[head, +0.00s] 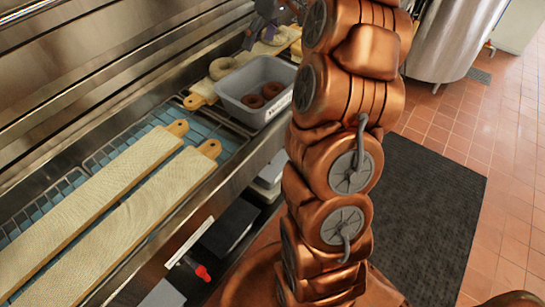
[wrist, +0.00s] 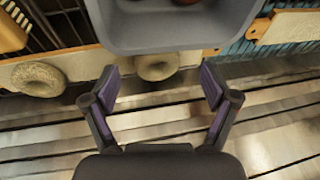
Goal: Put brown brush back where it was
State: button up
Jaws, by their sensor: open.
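My gripper (wrist: 160,88) is open, with its two purple-padded fingers spread apart and nothing held between them. In the head view it shows only partly at the top edge, near the far end of the counter. A brown, ribbed object (wrist: 12,33) is cut off at the top left of the wrist view, lying over dark bars. It may be the brown brush, but I cannot tell for sure. It is well to the left of my fingers and apart from them. No brush can be made out in the head view.
A grey bin (head: 257,91) holds brown bagels (head: 262,95); its wall is just beyond my fingers in the wrist view (wrist: 180,38). Pale bagels (wrist: 38,78) lie beside it. Long cloth-covered boards (head: 95,190) lie on a blue rack. A ridged steel surface (wrist: 45,150) is close by.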

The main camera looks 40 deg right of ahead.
jog(key=s+a+f+g, duration=0.2)
jog(key=s+a, duration=1.1)
jog(key=a, duration=0.4)
jog(key=s+a+f+m+h, duration=0.1)
jog(key=s+f, duration=0.1)
jog(key=s, duration=0.5)
jog(key=s+a+f+m+g+h, duration=0.1)
jog(key=s+a+f, duration=0.1)
jog(key=s, duration=0.5)
jog(key=s+a+f+m+g+h, duration=0.1)
jog(key=s+f, duration=0.3)
jog(key=s, duration=0.4)
jog(key=shift+a+f+m, duration=0.15)
jog(key=shift+a+m, duration=0.15)
jog(key=shift+a, duration=0.45)
jog(key=shift+s, duration=0.1)
notch_tip(320, 180, up, 3)
jog(key=p, duration=0.2)
jog(key=shift+f+p, duration=0.2)
jog(key=shift+p, duration=0.1)
jog(key=shift+c, duration=0.4)
